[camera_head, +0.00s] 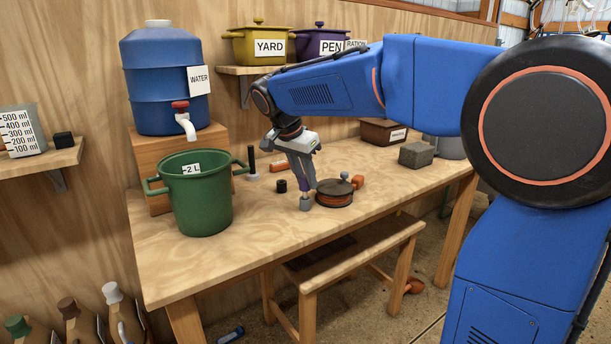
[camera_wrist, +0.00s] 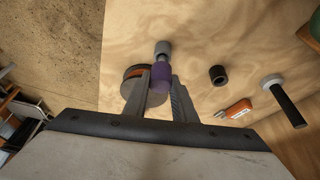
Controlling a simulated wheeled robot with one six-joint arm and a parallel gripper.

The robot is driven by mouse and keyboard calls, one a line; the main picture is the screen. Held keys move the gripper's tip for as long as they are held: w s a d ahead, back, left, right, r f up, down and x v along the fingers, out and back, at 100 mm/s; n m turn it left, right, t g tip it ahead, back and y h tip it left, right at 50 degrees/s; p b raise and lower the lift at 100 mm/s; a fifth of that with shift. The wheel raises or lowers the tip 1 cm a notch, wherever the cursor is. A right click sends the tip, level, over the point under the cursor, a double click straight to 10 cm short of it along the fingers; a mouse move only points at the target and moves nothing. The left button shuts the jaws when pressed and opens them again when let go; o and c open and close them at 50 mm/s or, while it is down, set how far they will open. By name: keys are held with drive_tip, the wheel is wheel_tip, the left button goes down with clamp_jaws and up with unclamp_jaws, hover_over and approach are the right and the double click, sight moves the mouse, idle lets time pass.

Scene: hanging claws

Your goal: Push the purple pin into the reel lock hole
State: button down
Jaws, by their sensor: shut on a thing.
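My gripper (camera_head: 305,186) points down over the front of the workbench. In the wrist view its fingers (camera_wrist: 166,82) are shut on the purple pin (camera_wrist: 159,78). A short metal shaft leads from the pin to a grey cylinder (camera_wrist: 163,47), which also shows under the gripper in the head view (camera_head: 305,204). I cannot tell whether the shaft sits inside the cylinder. The reel (camera_head: 334,196), dark with an orange band, lies just right of the gripper. In the wrist view the reel (camera_wrist: 132,74) is partly behind a finger. Its lock hole cannot be made out.
A green bucket (camera_head: 200,200) stands at the left. A grey block (camera_head: 416,155) is at the right. The bench's front middle is clear.

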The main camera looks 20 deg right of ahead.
drive_tip(key=shift+f, duration=1.25)
drive_tip(key=c, duration=1.4)
unclamp_jaws()
drive_tip(key=v, duration=1.6)
drive_tip(key=s+d+f+n+y, duration=0.1)
drive_tip(key=s+d+f+n, duration=0.3)
drive_tip(key=s, duration=0.4)
drive_tip(key=s+d+f+n+y, duration=0.1)
drive_tip(key=s+d+f+n, duration=0.1)
drive_tip(key=s+d+f, duration=0.4)
drive_tip(key=s+f+n, duration=0.1)
drive_tip(key=s+f, duration=0.4)
drive_tip(key=s+d+f+n+t+y, duration=0.1)
drive_tip(key=s+f+n, duration=0.1)
drive_tip(key=s+f, duration=0.3)
drive_tip(key=s+d+f+n+t, duration=0.1)
drive_tip(key=s+f+n, duration=0.1)
drive_tip(key=s+f, duration=0.4)
drive_tip(key=shift+y, duration=0.4)
